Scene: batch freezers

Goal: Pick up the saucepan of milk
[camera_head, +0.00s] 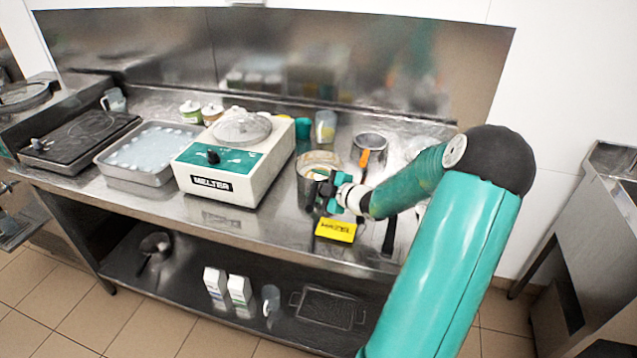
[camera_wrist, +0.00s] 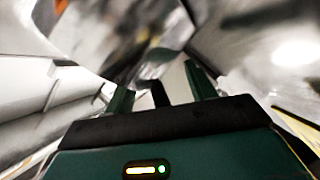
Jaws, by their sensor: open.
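A metal pan with pale, creamy contents (camera_head: 307,188) stands on the steel worktop, right of the white melter; it looks like the saucepan of milk. My gripper (camera_head: 324,190) is at the pan's near right side and hides part of its wall. Its handle is not clearly visible. In the wrist view my gripper (camera_wrist: 158,88) has its two green fingers apart. A short dark bar (camera_wrist: 160,94) shows between them; I cannot tell whether it is the pan's handle. Blurred shiny metal fills the view beyond. I cannot tell whether the fingers touch the pan.
The melter (camera_head: 220,182) stands left of the pan. A yellow sign (camera_head: 336,230) sits in front, near the worktop edge. Another metal pot (camera_head: 369,144) with an orange item is behind right. A clear jug (camera_head: 326,125) stands behind. A dark, long object (camera_head: 389,236) lies right of the sign.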

